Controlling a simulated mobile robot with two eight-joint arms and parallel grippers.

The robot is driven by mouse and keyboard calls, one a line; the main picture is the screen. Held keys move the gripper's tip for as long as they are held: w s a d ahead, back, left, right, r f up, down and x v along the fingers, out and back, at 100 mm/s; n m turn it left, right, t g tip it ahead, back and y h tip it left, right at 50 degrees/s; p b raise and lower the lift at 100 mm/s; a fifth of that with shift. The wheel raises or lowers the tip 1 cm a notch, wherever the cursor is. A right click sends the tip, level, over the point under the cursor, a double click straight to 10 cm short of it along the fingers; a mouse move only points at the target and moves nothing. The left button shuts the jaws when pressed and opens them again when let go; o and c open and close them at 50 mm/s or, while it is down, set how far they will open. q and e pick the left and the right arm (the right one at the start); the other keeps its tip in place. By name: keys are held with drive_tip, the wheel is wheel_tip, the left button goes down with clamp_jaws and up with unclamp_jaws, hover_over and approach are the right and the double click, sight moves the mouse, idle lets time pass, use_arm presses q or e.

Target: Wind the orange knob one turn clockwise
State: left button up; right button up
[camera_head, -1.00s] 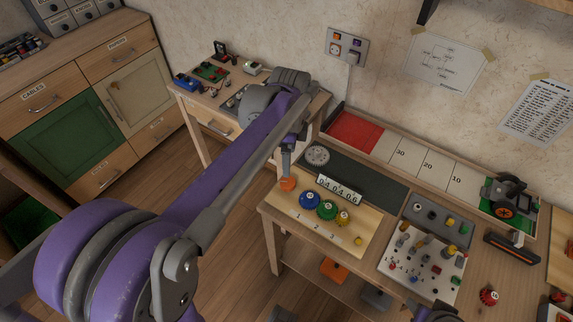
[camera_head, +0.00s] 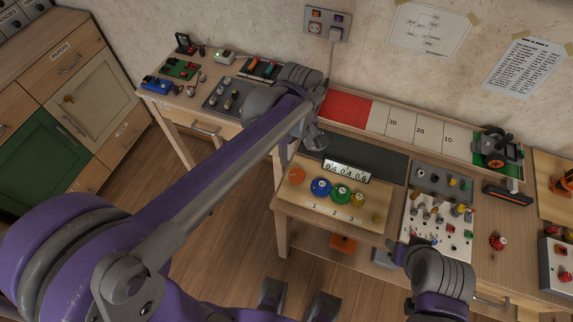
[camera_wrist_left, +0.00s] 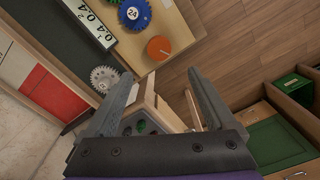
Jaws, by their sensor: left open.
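The orange knob (camera_head: 297,175) is a round disc at the left end of the wooden board (camera_head: 330,211), beside the blue gear (camera_head: 321,187). In the left wrist view the orange knob (camera_wrist_left: 158,48) lies just beyond my fingertips, toward the top. My left gripper (camera_head: 284,157) hangs just behind and left of the knob, apart from it. In the left wrist view the left gripper (camera_wrist_left: 161,77) has its two fingers spread, with nothing between them in contact. My right gripper (camera_head: 403,252) is beside the peg panel at lower right; its fingers are hard to make out.
Green (camera_head: 341,194) and yellow gears follow the blue one, with a number counter (camera_head: 346,172) behind them. A grey toothed dial (camera_wrist_left: 104,78) stands near my left fingers. A peg panel (camera_head: 452,239) stands right of the board. Floor is open left of the bench.

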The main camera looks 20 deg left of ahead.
sight(296, 174)
use_arm(q)
drive_tip(key=shift+n, duration=0.3)
wheel_tip(296, 174, down, 11)
drive_tip(key=shift+d+r+b, duration=0.1)
drive_tip(key=shift+d+b, duration=0.05)
drive_tip(key=shift+b, duration=0.35)
drive_tip(key=shift+c, duration=0.3)
drive_tip(key=c, duration=1.3)
